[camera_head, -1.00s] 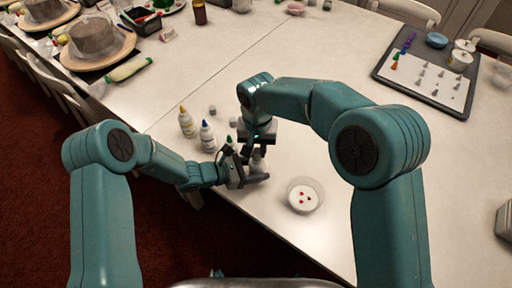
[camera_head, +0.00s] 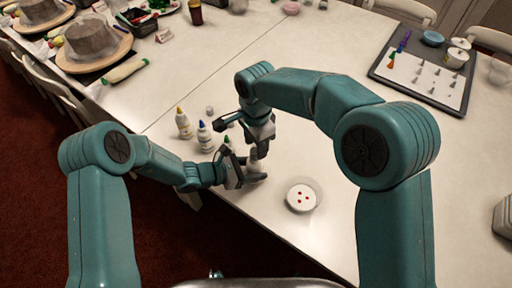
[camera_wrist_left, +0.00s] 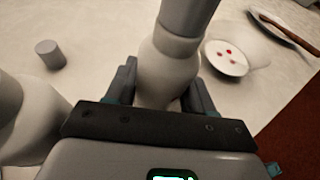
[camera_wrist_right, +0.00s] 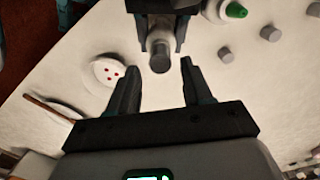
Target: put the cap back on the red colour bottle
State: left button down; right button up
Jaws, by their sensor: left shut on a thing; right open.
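A white bottle (camera_head: 254,163) stands upright between the fingers of my left gripper (camera_head: 249,171), which is shut on it near the table's edge. It also shows in the left wrist view (camera_wrist_left: 165,75). A grey cap (camera_wrist_right: 160,62) sits on its top and hides the nozzle, so its colour cannot be seen. My right gripper (camera_head: 245,138) is open and empty above the bottle. In the right wrist view the cap lies between and beyond its fingertips (camera_wrist_right: 158,75), with no visible contact.
Yellow-tipped (camera_head: 183,124), blue-tipped (camera_head: 204,137) and green-tipped (camera_wrist_right: 235,10) bottles stand to the left. Loose grey caps (camera_wrist_right: 270,33) lie near them. A white bowl with red dots (camera_head: 302,209) stands right of the held bottle. The table farther right is clear up to a tray (camera_head: 455,108).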

pick_arm(q)
jog(key=shift+s, duration=0.15)
pick_arm(e)
jog(key=shift+r, duration=0.9)
jog(key=shift+f, duration=0.1)
